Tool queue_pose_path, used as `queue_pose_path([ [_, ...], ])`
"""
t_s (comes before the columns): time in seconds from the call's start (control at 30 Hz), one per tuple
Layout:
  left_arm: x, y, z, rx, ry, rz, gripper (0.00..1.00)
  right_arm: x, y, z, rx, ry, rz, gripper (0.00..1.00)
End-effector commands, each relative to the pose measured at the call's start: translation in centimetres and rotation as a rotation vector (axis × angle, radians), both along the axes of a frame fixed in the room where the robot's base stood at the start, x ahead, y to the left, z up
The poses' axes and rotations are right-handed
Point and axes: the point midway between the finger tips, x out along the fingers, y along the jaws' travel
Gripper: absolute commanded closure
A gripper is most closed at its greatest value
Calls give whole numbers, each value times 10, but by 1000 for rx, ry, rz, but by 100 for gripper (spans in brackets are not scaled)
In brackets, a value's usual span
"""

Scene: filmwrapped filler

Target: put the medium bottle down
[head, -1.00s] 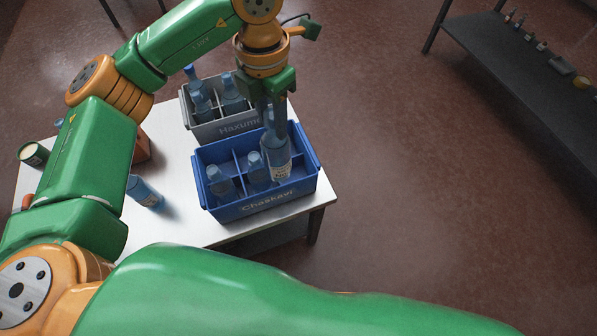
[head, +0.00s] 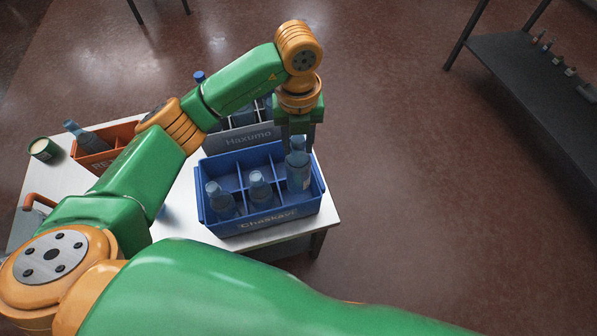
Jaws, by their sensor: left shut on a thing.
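My left gripper (head: 298,136) is above the right side of the blue crate (head: 262,222), pointing down and shut on the neck of a blue bottle (head: 298,174). The bottle is upright at the crate's front right compartment, with its lower part behind the front wall. I cannot tell whether its base touches the crate floor. Two other blue bottles stand in the front row of this crate, one at the left (head: 221,203) and one in the middle (head: 260,190). My right gripper is not in view.
A grey crate (head: 247,139) with bottles stands behind the blue one, partly hidden by my arm. An orange crate (head: 118,132) with a bottle and a green can (head: 44,149) are at the left of the white table (head: 322,222). A dark shelf (head: 520,80) stands far right.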

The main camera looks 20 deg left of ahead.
Motion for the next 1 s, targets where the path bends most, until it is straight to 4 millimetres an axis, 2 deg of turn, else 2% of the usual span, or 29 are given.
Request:
queue_pose_path([
  [0.1,-1,0,-31,1,6,0,100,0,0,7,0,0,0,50],
  [0.2,-1,0,-50,1,3,-1,100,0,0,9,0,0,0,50],
  [0.5,0,0,-93,-1,2,-1,100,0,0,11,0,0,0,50],
  [0.9,0,0,-104,-1,-1,-3,100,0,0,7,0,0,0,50],
  [0.93,0,0,-103,-1,-1,-3,52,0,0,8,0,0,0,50],
  [1.0,0,0,-102,-1,-1,-3,33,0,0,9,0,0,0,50],
])
